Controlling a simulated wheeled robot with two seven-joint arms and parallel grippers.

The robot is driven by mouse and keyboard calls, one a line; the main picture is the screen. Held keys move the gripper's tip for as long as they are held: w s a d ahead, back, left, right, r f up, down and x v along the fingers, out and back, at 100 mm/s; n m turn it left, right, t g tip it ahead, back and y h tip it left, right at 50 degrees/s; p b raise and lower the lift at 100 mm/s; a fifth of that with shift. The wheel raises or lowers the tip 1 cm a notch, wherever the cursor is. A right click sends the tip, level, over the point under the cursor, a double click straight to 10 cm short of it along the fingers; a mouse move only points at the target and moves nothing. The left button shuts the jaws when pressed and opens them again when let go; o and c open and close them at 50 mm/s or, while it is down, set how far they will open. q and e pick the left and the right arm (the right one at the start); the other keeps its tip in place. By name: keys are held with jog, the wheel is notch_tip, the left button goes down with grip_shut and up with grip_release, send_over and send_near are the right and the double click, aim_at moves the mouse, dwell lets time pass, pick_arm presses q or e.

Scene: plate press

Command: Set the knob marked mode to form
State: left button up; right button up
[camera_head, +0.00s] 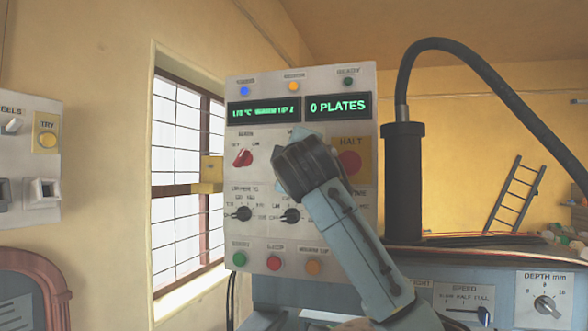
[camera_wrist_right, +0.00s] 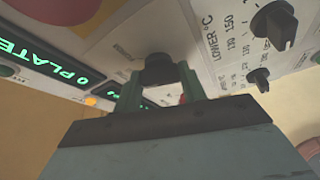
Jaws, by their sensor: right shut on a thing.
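A pale control panel (camera_head: 327,240) faces me in the head view. My right gripper (camera_wrist_right: 160,84) is shut on a dark knob (camera_wrist_right: 158,68), which sits between its two green fingers in the wrist view. In the head view the right gripper (camera_head: 297,142) reaches the upper middle of the panel and hides that knob and most of its label. I cannot read the knob's marking or its setting. My left gripper is not in view.
Close by are a red knob (camera_head: 242,158), two black dials (camera_head: 242,214) (camera_head: 291,216) and a red halt button (camera_head: 349,163). Green displays (camera_head: 338,106) read "0 PLATES" and a warm-up line. Coloured buttons (camera_head: 275,263) line the bottom. A thick hose (camera_head: 440,45) arches at right.

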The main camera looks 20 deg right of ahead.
jog(key=shift+w+a+f+m+t+h+b, duration=0.15)
jog(key=shift+m+h+b, duration=0.4)
jog(key=shift+m, duration=0.9)
jog(key=shift+s+d+f+m+t+h+b, duration=0.1)
jog(key=shift+m+t+h+b, duration=0.15)
jog(key=shift+m+h+b, duration=0.75)
jog(key=shift+w+a+f+m+t+h+b, duration=0.1)
jog(key=shift+m+t+h+b, duration=0.1)
jog(key=shift+m, duration=1.65)
jog(key=shift+r, duration=0.1)
jog(key=o, duration=1)
jog(key=b+v, duration=0.3)
jog(key=v, duration=1)
jog(key=shift+s+b, duration=0.3)
jog(key=shift+b, duration=0.1)
